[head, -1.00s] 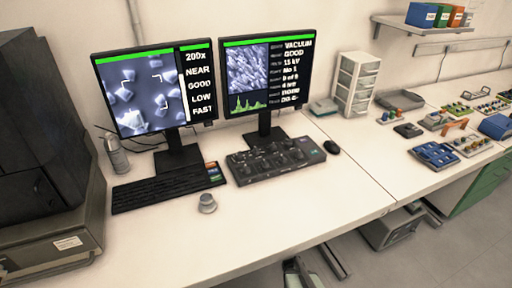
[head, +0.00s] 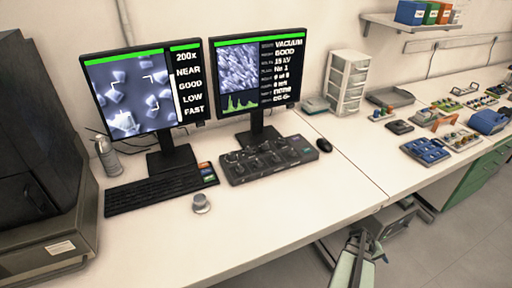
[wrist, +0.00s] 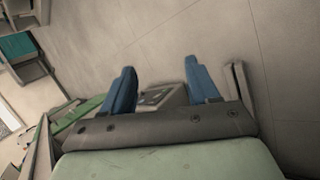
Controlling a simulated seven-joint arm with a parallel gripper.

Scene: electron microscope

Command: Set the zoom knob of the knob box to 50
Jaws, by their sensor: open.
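The knob box (head: 266,162) is a dark flat panel with several knobs, lying on the desk in front of the right monitor. Its knob labels are too small to read. The left monitor (head: 148,90) reads 200x, NEAR, GOOD, LOW, FAST. My gripper (head: 368,240) is at the bottom of the head view, in front of and below the desk edge, well apart from the knob box. In the wrist view, its two blue fingers (wrist: 162,92) are spread apart with nothing between them, and point toward the floor.
The right monitor (head: 258,75) stands behind the knob box. A keyboard (head: 155,191) and a small grey round knob-like object (head: 201,204) lie to its left, a mouse (head: 324,145) to its right. The desk (head: 300,215) is bare in front. A grey box (wrist: 160,97) sits on the floor.

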